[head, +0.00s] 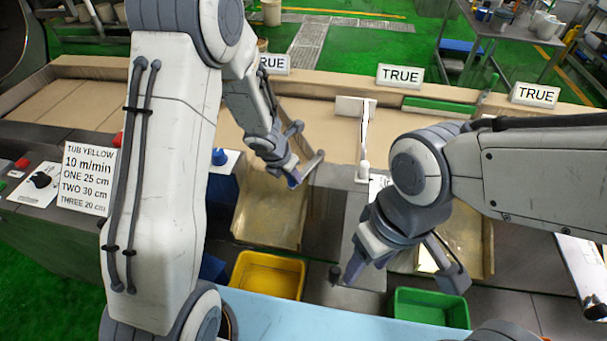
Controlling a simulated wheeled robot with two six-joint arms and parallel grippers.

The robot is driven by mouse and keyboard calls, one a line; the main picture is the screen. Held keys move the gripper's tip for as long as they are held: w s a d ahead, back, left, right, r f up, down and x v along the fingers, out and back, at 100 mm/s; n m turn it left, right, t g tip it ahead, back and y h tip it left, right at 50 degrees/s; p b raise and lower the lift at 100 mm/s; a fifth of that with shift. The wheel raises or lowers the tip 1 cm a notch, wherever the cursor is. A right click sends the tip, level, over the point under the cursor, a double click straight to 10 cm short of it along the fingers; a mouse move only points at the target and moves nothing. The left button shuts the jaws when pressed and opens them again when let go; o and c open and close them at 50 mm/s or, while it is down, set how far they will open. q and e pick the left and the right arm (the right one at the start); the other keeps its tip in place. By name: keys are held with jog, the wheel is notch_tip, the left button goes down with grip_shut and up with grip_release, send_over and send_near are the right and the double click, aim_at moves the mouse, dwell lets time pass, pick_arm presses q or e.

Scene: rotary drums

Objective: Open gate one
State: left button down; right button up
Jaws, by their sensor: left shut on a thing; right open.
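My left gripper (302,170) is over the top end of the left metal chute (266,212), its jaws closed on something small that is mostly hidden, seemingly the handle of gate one. The gate itself is hard to make out behind the fingers. A white upright lever (363,140) with a rounded lower end stands to the right of that gripper, apart from it. My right gripper (400,277) is open and empty, above the grey area between the two chutes. The right chute (478,235) is partly hidden by my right arm.
A yellow tub (267,275) sits below the left chute, a green tub (430,308) below the right one. A sign (86,178) reads TUB YELLOW, ONE 25 cm. TRUE signs (400,75) line the back rim. A blue knob (219,157) is left of the left chute.

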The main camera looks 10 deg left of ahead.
pick_arm(q)
jog(key=shift+w+a+r+p, duration=0.1)
jog(key=shift+w+a+p, duration=0.05)
jog(key=shift+w+a, duration=0.3)
jog(key=shift+w+a+r+p, duration=0.1)
jog(key=shift+w+a+p, duration=0.1)
jog(key=shift+a, duration=0.45)
jog(key=c, duration=0.6)
grip_release()
jog(key=shift+f, duration=0.1)
jog(key=p+v, duration=0.5)
jog(key=v, duration=0.5)
jog(key=shift+s+r, duration=0.2)
